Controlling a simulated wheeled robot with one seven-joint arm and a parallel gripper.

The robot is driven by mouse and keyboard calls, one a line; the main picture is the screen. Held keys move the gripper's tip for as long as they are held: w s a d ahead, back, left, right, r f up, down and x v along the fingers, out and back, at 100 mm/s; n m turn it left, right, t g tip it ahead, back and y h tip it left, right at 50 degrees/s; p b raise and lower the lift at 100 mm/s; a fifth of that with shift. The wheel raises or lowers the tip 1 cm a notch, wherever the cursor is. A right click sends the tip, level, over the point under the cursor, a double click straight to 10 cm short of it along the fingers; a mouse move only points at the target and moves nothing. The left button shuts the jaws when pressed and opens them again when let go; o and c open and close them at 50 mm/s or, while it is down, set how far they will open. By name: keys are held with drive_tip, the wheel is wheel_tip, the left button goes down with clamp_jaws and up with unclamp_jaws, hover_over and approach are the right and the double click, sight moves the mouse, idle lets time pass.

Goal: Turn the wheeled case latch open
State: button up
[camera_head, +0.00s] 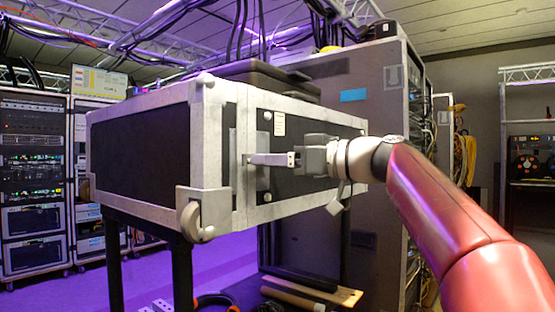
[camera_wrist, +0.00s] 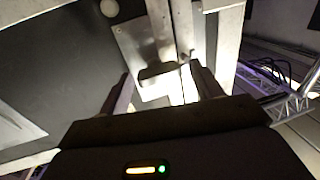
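The wheeled case (camera_head: 140,145), black-panelled with silver edges and a small caster at its lower corner, sits raised on dark legs at the left of the head view. Its metal latch plate (camera_wrist: 138,42) shows close up in the wrist view, with a dark slot near its lower edge. My gripper (camera_head: 254,160) reaches in from the right, its fingertips at the case's side by the latch area. In the wrist view the fingers (camera_wrist: 163,82) stand apart on either side of the plate's lower part. Whether they touch the latch cannot be told. The fingers partly hide the latch in the head view.
A dark flat case (camera_head: 260,78) lies on top of the wheeled case. A tall grey rack case (camera_head: 345,90) stands close behind my gripper. Equipment racks (camera_head: 35,150) stand at far left. Cables hang from the truss above. Boards (camera_head: 310,290) lie below.

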drive_tip(key=c, duration=0.8)
drive_tip(key=shift+c, duration=0.2)
drive_tip(key=shift+m, duration=0.3)
drive_tip(key=m+t+b, duration=0.1)
drive_tip(key=m, duration=0.5)
drive_tip(key=m+t+b, duration=0.2)
drive_tip(key=m, duration=0.5)
drive_tip(key=m+t+b, duration=0.1)
drive_tip(key=m, duration=0.5)
drive_tip(key=shift+f+t+b, duration=0.3)
drive_tip(key=shift+t+b, duration=0.1)
drive_tip(key=shift+m, duration=0.5)
drive_tip(key=o, duration=1)
drive_tip(key=shift+d, duration=0.1)
